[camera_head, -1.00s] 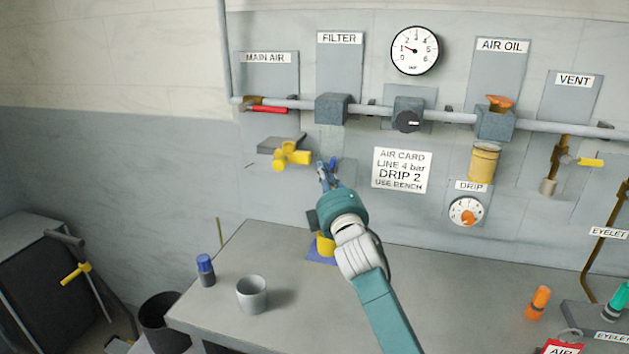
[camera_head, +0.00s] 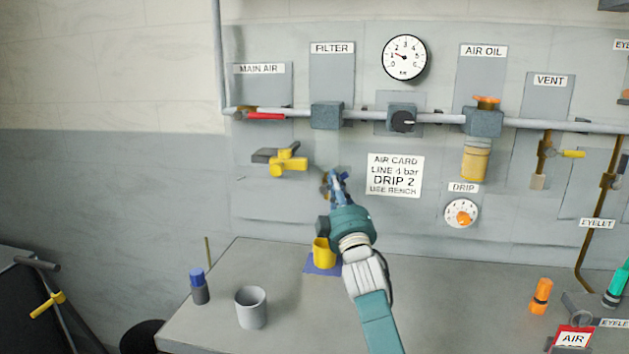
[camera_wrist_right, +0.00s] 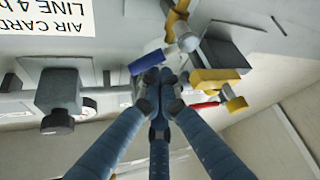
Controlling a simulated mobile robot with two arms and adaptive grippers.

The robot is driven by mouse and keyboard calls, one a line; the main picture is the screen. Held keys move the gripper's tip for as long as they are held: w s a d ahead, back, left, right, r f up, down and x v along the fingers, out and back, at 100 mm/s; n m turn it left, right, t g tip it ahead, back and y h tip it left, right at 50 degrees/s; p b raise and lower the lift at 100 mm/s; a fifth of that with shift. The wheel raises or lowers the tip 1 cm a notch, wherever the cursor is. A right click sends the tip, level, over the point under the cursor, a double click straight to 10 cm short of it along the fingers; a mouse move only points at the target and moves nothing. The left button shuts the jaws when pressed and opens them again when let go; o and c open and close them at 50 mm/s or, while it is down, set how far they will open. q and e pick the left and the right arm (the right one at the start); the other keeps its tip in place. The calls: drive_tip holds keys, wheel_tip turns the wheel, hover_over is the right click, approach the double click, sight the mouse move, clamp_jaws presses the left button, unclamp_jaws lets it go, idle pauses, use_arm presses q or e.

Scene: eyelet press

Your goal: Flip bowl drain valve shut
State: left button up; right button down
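Under the FILTER label, the grey filter block (camera_head: 327,115) sits on the pipe. Below it, a brass drain valve (camera_wrist_right: 177,24) with a short blue lever (camera_wrist_right: 147,62) shows in the right wrist view, the lever lying slantwise across the picture. My right gripper (camera_head: 334,180) is in front of the panel below the filter, and its blue fingers largely hide the valve in the head view. In the right wrist view its fingertips (camera_wrist_right: 160,90) are drawn together with nothing visible between them. They are close to the blue lever; contact cannot be told. My left gripper is out of view.
A yellow handle (camera_head: 288,160) juts out left of my gripper, with the red main air lever (camera_head: 265,116) above. A yellow cup (camera_head: 323,252) stands on a blue mat below. A grey cup (camera_head: 251,308) and blue-capped bottle (camera_head: 199,286) stand on the bench's left end.

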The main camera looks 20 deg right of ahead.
drive_tip(key=shift+s+d+f, duration=0.2)
drive_tip(key=shift+d+f, duration=0.1)
drive_tip(key=shift+f, duration=0.3)
drive_tip(key=shift+s+d+f, duration=0.15)
drive_tip(key=shift+d+f, duration=0.1)
drive_tip(key=shift+f, duration=0.3)
idle(4.1)
idle(0.9)
drive_tip(key=v, duration=1.2)
